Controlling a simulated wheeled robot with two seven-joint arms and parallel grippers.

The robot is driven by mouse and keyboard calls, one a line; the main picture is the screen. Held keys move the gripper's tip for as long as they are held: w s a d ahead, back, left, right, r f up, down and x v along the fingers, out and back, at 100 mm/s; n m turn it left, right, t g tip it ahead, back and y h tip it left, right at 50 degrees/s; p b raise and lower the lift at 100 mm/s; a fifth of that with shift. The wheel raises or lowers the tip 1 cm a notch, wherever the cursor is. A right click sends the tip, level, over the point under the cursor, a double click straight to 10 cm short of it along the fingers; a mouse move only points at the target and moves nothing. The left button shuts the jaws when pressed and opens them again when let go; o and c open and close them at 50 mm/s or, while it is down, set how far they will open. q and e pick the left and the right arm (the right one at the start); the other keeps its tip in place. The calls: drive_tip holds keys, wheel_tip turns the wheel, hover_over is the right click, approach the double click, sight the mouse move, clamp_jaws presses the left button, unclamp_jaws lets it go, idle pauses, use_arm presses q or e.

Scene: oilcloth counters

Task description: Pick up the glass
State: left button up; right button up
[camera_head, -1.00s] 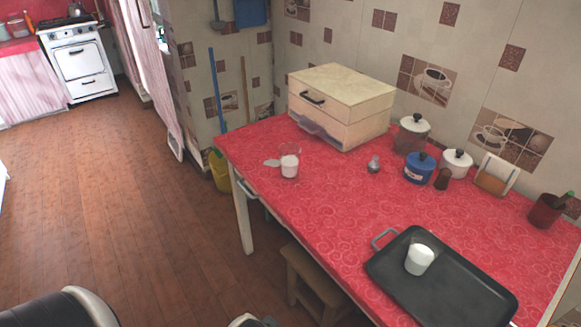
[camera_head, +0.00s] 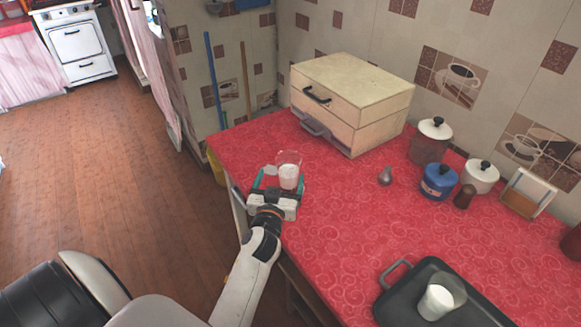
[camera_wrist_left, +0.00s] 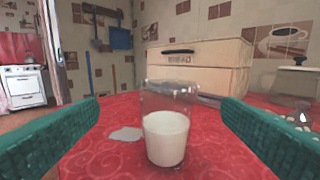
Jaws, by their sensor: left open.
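A clear glass (camera_head: 289,176) partly filled with something white stands upright on the red oilcloth counter (camera_head: 330,220), near its left end. In the left wrist view the glass (camera_wrist_left: 166,135) stands between my two green-tipped fingers, a little beyond them, with gaps on both sides. My left gripper (camera_head: 278,178) is open and low over the counter, just in front of the glass. My right gripper is not in view.
A pale spill or flat patch (camera_wrist_left: 125,134) lies left of the glass. A cream drawer box (camera_head: 352,95) stands behind it. Canisters, including a blue pot (camera_head: 438,182), line the wall. A small shaker (camera_head: 385,176) stands to the right.

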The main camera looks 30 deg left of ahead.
sight(283, 169)
use_arm(q)
drive_tip(key=x, duration=0.3)
drive_tip(key=shift+w+a+r, duration=0.1)
drive_tip(key=shift+w+a, duration=0.05)
drive_tip(key=shift+w, duration=0.2)
drive_tip(key=shift+w+a, duration=0.15)
drive_tip(key=shift+w, duration=0.15)
drive_tip(key=w, duration=0.2)
drive_tip(key=shift+w+a+r+p, duration=0.2)
drive_tip(key=shift+w+r+p, duration=0.05)
drive_tip(key=shift+w+p, duration=0.15)
drive_tip(key=shift+f+x, duration=0.2)
drive_tip(key=shift+x, duration=0.95)
drive_tip(key=shift+w, duration=0.15)
drive_tip(key=shift+c, duration=0.9)
drive_tip(key=c, duration=1.2)
drive_tip(key=shift+r, duration=0.1)
drive_tip(key=shift+c, duration=1.3)
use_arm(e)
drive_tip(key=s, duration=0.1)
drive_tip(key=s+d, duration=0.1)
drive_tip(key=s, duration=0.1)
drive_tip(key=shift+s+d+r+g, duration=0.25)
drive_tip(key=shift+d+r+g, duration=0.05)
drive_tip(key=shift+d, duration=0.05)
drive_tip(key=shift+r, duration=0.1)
